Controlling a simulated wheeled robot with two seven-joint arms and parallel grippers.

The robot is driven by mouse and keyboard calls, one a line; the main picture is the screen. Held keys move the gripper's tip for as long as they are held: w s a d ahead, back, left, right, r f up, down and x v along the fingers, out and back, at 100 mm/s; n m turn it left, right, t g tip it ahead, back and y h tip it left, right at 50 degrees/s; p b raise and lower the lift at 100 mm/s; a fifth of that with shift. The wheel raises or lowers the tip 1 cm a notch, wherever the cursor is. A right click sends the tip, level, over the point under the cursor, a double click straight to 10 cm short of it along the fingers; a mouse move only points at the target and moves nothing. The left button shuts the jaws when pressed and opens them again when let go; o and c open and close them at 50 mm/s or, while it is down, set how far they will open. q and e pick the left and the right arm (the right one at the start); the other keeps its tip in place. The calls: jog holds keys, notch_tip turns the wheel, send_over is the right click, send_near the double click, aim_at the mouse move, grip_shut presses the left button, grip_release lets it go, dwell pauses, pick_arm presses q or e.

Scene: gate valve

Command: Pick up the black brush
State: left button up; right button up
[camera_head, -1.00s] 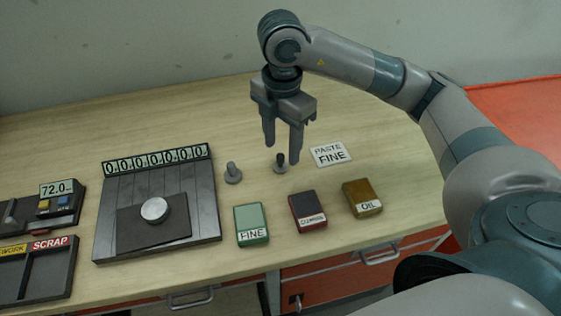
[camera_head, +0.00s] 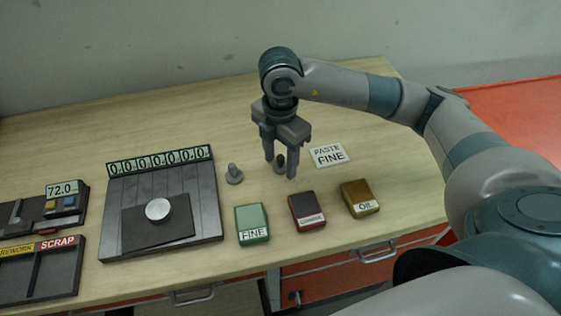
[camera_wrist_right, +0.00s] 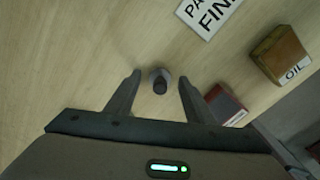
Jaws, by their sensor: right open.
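The black brush (camera_head: 280,162) stands upright on the table, a small piece with a dark upper part and a grey round base. In the wrist view the brush (camera_wrist_right: 160,82) is seen from above, between the two fingertips. My right gripper (camera_head: 280,168) points down with its fingers open on either side of the brush. In the wrist view the right gripper (camera_wrist_right: 160,77) shows a gap between each finger and the brush. A similar grey brush (camera_head: 234,174) stands just to the left. My left gripper is not in view.
A white PASTE FINE label (camera_head: 328,154) lies to the right of the brush. Green FINE (camera_head: 251,219), red (camera_head: 305,207) and brown OIL (camera_head: 359,194) blocks stand nearer the front edge. A dark plate (camera_head: 118,219) with a silver disc (camera_head: 158,210) lies left.

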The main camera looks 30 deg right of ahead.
aim_at(280, 156)
dwell(0.3)
jog(key=c, duration=1.1)
jog(key=shift+r+b, duration=0.45)
jog(key=shift+r, duration=0.35)
notch_tip(280, 156, up, 2)
jog(key=shift+r+b, duration=0.25)
jog(key=shift+b, duration=0.3)
jog(key=s+d+r, duration=0.1)
jog(key=d+b, duration=0.1)
jog(key=shift+s+d+r, duration=0.4)
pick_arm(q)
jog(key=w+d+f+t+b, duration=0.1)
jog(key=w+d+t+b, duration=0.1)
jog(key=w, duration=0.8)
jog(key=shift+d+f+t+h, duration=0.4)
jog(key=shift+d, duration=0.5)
pick_arm(e)
jog(key=s+d+r, duration=0.1)
jog(key=d, duration=0.1)
jog(key=s+d+r, duration=0.3)
jog(key=d+r, duration=0.1)
jog(key=shift+s+d, duration=0.4)
